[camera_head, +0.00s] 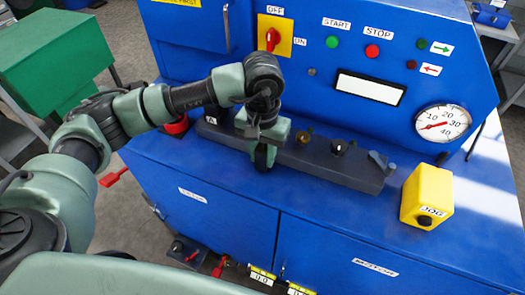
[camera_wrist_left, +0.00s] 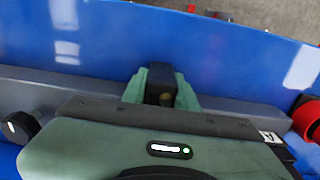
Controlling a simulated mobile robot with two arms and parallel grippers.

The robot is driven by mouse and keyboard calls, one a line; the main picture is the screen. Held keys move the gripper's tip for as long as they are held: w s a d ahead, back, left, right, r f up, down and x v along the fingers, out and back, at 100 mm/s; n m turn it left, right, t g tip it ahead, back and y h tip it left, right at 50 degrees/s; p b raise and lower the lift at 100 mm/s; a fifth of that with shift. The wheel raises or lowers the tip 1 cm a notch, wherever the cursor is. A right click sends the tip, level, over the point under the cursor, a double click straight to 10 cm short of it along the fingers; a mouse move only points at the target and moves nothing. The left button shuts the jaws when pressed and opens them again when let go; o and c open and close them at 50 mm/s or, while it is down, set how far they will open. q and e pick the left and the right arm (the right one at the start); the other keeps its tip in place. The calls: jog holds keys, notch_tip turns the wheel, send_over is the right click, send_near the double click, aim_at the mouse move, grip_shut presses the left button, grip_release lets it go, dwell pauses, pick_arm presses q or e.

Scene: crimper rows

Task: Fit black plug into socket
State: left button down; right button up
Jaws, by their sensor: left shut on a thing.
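My left gripper (camera_head: 265,141) is shut on the black plug (camera_head: 263,158), which points down at the front edge of the long dark grey socket bar (camera_head: 330,173). In the left wrist view the plug (camera_wrist_left: 162,82) sits between the two green fingers (camera_wrist_left: 162,100), with a small brass-coloured spot below it. The gripper hides part of the bar, so I cannot tell whether the plug touches it or which socket lies beneath. Right of the gripper, the bar carries a brass-coloured fitting (camera_head: 304,136), a black fitting (camera_head: 340,146) and a grey-blue one (camera_head: 378,160). My right gripper is out of view.
The bar lies on a blue cabinet (camera_head: 225,168) below a blue panel with a red switch (camera_head: 272,39), buttons and a gauge (camera_head: 442,123). A yellow JOG box (camera_head: 427,195) stands at the right. A red ring-shaped part (camera_head: 176,125) is left of the bar.

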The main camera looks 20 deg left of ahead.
pick_arm(q)
jog(key=shift+f+b, duration=0.2)
jog(key=shift+b, duration=0.1)
jog(key=c, duration=1.1)
grip_release()
jog(key=shift+r, duration=0.1)
